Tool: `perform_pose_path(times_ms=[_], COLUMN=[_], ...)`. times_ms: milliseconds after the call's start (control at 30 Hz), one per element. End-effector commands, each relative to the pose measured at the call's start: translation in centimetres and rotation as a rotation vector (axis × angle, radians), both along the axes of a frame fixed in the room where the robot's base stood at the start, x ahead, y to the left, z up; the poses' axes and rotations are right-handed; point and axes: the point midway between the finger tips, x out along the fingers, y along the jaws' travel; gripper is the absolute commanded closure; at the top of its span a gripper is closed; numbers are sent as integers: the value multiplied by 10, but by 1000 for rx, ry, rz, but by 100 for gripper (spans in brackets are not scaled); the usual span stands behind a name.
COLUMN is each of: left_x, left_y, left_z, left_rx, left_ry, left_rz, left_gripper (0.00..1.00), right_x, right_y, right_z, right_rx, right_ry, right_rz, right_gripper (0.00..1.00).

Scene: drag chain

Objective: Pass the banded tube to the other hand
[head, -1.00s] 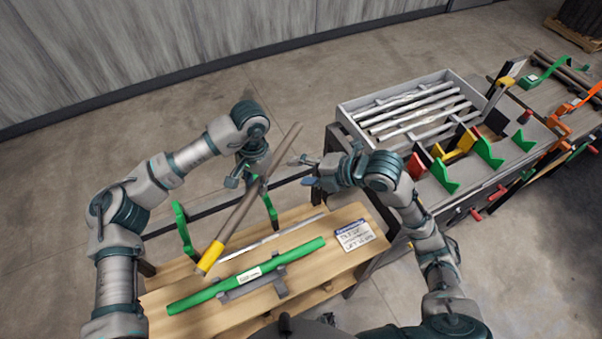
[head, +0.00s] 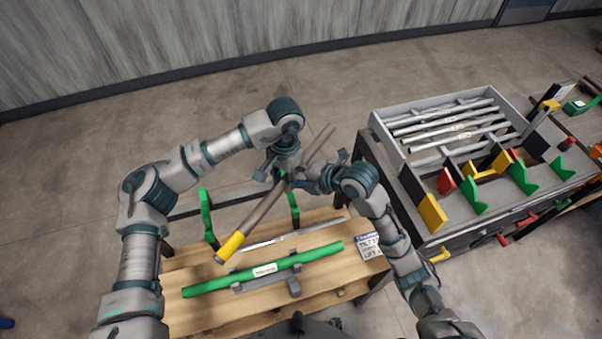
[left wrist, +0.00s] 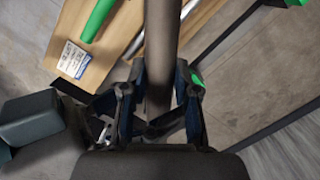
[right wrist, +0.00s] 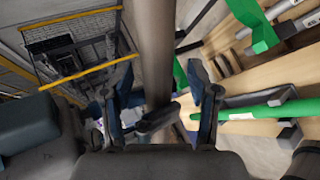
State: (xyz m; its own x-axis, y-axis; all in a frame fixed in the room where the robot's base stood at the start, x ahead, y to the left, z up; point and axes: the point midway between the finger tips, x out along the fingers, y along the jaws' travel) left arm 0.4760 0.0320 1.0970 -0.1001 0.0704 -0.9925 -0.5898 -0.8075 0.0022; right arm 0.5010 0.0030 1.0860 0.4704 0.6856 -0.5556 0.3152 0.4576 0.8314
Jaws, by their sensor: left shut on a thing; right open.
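The banded tube (head: 262,210) is a long grey-brown tube with a yellow band (head: 229,246) near its lower end. It is held slanting above the wooden table. My left gripper (head: 281,178) is shut on it around its middle; the tube also crosses the left wrist view (left wrist: 162,45). My right gripper (head: 308,178) is open close beside the left one, at the tube. In the right wrist view the tube (right wrist: 155,50) runs between the two open fingers (right wrist: 160,105); whether it lies fully inside them I cannot tell.
A green tube (head: 270,268) lies on grey supports on the wooden table (head: 205,315), near a silver rod (head: 290,235), a label card (head: 369,245) and green uprights (head: 207,217). At right stands a bench with a tray (head: 380,123) of pale tubes and several coloured brackets.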

Motion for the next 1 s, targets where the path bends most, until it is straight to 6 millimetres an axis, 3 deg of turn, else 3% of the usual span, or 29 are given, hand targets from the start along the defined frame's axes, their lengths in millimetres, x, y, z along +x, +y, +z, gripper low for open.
perform_pose_path(times_ms=[200, 267, 433, 467, 567, 600, 667, 700, 1000], left_x=[0, 0, 0, 0, 0, 0, 0, 0, 0], left_y=[0, 0, 0, 0, 0, 0, 0, 0, 0], left_z=[1, 1, 1, 1, 1, 1, 1, 1, 2], left_rx=[-1, -1, -1, -1, -1, -1, -1, -1, -1], left_ry=[-1, -1, -1, -1, -2, -2, -2, -1, -1], left_rz=[0, 0, 0, 0, 0, 0, 0, 0, 0], left_gripper=[100, 100, 100, 100, 100, 60, 45, 41, 41], right_x=[0, 0, 0, 0, 0, 0, 0, 0, 0], right_y=[0, 0, 0, 0, 0, 0, 0, 0, 0], right_z=[0, 0, 0, 0, -1, 0, 0, 0, 1], right_rx=[0, 0, 0, -1, -2, 1, 1, 1, 2], right_ry=[0, 0, 0, 1, 1, -1, -1, -1, -2], right_rz=[0, 0, 0, 0, 0, 0, 0, 0, 0], right_gripper=[40, 53, 95, 100, 100, 100, 100, 100, 100])
